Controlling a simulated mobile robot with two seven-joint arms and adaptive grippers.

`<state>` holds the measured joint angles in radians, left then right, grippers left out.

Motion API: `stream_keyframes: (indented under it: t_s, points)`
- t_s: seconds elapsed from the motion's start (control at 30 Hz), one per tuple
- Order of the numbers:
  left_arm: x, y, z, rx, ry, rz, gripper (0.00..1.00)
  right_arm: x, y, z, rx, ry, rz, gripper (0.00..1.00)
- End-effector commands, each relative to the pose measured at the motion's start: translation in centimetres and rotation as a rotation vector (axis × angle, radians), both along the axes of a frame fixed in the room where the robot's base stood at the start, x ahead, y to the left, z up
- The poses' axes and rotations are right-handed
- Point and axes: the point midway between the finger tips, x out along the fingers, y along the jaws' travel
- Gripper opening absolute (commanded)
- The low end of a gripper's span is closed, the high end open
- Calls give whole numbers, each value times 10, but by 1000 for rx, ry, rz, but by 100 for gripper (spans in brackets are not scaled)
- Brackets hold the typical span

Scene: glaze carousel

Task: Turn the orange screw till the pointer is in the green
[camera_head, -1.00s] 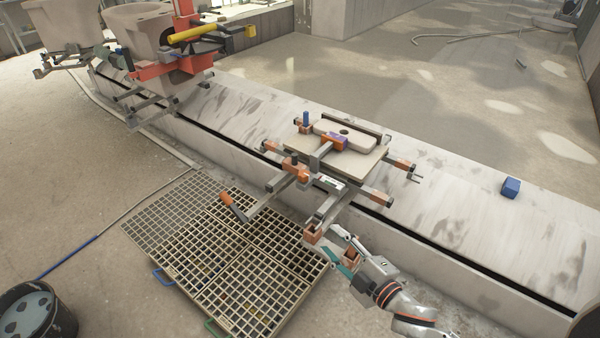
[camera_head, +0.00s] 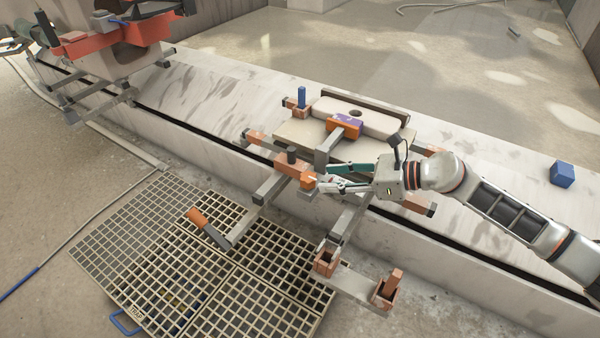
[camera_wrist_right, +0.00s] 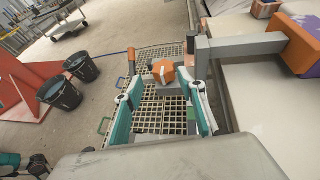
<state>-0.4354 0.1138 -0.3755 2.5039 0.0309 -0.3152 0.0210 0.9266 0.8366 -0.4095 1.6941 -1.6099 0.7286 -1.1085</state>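The orange screw (camera_head: 307,182) is a small block-like knob on the front of the grey fixture on the ledge. In the right wrist view the orange screw (camera_wrist_right: 163,70) lies ahead between my fingertips. My right gripper (camera_head: 320,182) reaches it from the right; in the wrist view the right gripper (camera_wrist_right: 166,88) is open, with teal-lined fingers apart on either side. I cannot tell whether a finger touches the screw. The pointer and green zone cannot be made out; my gripper covers that part. A teal and dark part at the wrist view's lower left may be my left gripper (camera_wrist_right: 12,160).
An orange-handled crank (camera_head: 198,217) sticks out over the floor grating (camera_head: 180,265). A purple-and-orange clamp (camera_head: 345,125) holds a pale slab (camera_head: 370,118). A blue block (camera_head: 562,174) sits on the ledge at right.

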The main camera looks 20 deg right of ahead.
Motion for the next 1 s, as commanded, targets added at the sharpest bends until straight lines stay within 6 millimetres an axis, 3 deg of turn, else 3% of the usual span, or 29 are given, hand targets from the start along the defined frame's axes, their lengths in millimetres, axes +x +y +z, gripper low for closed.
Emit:
stream_keyframes:
  t_s: [0.17, 0.6, 1.0]
  points:
    - [0, -2, 0, -18, 4, 6, 35, 8, 1, -5, -35, -15, 11, 40]
    - [-7, -16, -6, -130, 36, 37, 35, 44, 44, -29, -31, -11, 9, 40]
    - [-7, -20, -4, -154, 37, 42, 35, 51, 50, -30, -32, -14, 9, 40]
